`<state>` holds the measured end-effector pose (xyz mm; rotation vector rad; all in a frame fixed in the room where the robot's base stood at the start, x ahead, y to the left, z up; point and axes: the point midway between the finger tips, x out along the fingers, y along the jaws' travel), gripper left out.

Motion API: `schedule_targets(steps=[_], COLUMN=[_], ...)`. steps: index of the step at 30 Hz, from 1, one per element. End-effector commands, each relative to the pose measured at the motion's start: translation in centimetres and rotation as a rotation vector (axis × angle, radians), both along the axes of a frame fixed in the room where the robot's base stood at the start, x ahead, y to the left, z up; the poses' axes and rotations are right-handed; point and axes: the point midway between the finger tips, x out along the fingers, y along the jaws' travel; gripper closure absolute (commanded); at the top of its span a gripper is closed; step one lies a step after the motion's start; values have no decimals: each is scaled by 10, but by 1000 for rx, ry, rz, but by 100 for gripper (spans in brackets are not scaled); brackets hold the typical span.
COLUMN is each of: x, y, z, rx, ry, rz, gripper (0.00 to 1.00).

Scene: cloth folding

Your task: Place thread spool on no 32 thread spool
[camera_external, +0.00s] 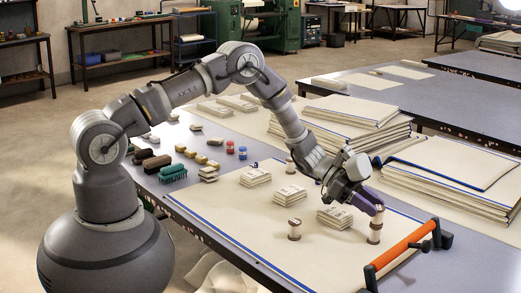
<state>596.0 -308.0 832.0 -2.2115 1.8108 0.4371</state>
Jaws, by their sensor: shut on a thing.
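My gripper (377,210) is at the right of the near cloth sheet, with its fingers pointing down and shut on a small pale thread spool (376,221). Directly below it is another pale spool with a brown base (375,237), standing upright on the sheet. The two look lined up and very close; I cannot tell whether they touch. Another upright spool (294,229) stands on the sheet to the left, and one more (290,166) stands further back. The spool numbers are too small to read.
Folded cloth stacks (335,217) lie on the sheet left of my gripper. An orange-handled tool (400,246) lies close at the front right. Tall cloth piles (460,172) stand behind on the right. Brushes and small blocks (172,172) line the table's left side.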

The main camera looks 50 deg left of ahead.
Motion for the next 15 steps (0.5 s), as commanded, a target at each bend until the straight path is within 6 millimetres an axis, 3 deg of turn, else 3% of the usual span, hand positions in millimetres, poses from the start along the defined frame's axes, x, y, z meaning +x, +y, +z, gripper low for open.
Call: schedule_targets(steps=[1, 2, 4, 15], x=[0, 0, 0, 0], y=[0, 0, 0, 2], z=[-3, -2, -2, 3], rx=[0, 0, 0, 0], ry=[1, 0, 0, 0], rz=[0, 0, 0, 1], gripper=[93, 57, 41, 38])
